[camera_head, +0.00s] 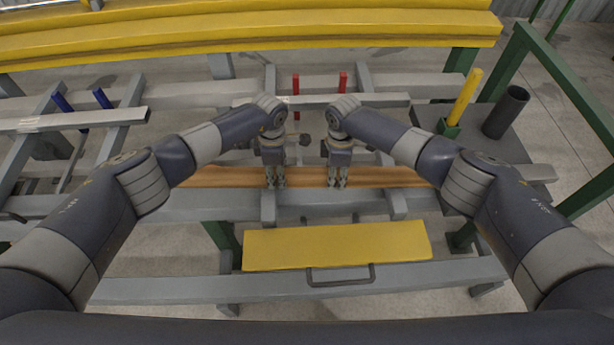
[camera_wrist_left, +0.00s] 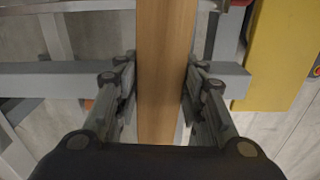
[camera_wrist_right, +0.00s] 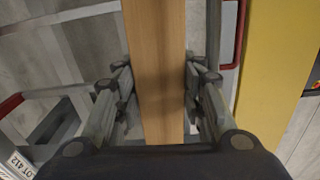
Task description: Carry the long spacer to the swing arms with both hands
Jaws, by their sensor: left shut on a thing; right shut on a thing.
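The long spacer is a brown wooden bar (camera_head: 400,177) lying level across the middle of the head view, left to right. My left gripper (camera_head: 275,184) and my right gripper (camera_head: 337,183) point down onto it, close together near its middle. In the left wrist view the spacer (camera_wrist_left: 166,60) runs between the fingers, which are shut on its two sides. In the right wrist view the spacer (camera_wrist_right: 157,60) likewise sits between the shut fingers. Which parts are the swing arms, I cannot tell; red uprights (camera_head: 296,86) and blue uprights (camera_head: 102,98) stand beyond the spacer.
A yellow panel (camera_head: 340,246) with a grey handle lies in front of the spacer. Yellow beams (camera_head: 250,28) cross the back. A side table (camera_head: 490,150) at the right carries a dark cylinder (camera_head: 506,112) and a yellow post (camera_head: 466,98).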

